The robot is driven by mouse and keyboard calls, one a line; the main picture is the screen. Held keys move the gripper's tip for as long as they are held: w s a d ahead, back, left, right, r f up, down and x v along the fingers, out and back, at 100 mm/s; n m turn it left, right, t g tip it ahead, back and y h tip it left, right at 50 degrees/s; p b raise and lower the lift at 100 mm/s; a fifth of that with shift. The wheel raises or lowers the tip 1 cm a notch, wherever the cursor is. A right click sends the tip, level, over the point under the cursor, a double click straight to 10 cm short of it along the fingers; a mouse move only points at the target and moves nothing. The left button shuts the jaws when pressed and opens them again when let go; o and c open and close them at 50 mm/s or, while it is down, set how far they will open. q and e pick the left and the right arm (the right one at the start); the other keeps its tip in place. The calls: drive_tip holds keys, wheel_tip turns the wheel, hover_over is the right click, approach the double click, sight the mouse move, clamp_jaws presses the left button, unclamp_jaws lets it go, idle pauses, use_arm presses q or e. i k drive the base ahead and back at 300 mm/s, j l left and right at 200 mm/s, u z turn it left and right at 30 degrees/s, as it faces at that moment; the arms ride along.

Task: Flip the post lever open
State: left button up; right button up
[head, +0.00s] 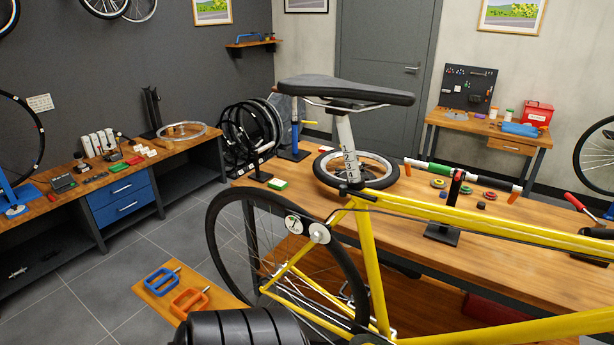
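The yellow bicycle (440,218) stands in front of the wooden workbench, its black saddle (345,89) on top of a silver seat post (345,130). The post carries a numbered scale on its lower part and stands nearly upright. A dark clamp collar (351,185) sits where the post enters the yellow frame. Neither of my grippers shows in the head view, and nothing touches the post, saddle or collar.
The workbench (410,228) behind the bicycle holds a loose wheel (357,170), a black stand (443,233) and small coloured rings. A small wooden board (155,290) with a blue pedal (162,280) and an orange pedal (189,302) is at lower left. Space around the saddle is clear.

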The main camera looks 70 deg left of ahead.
sight(343, 191)
drive_tip(key=u, duration=0.45)
drive_tip(key=j+u, duration=0.15)
drive_tip(key=u, duration=0.7)
drive_tip(key=j+u, duration=0.1)
drive_tip(key=u, duration=0.3)
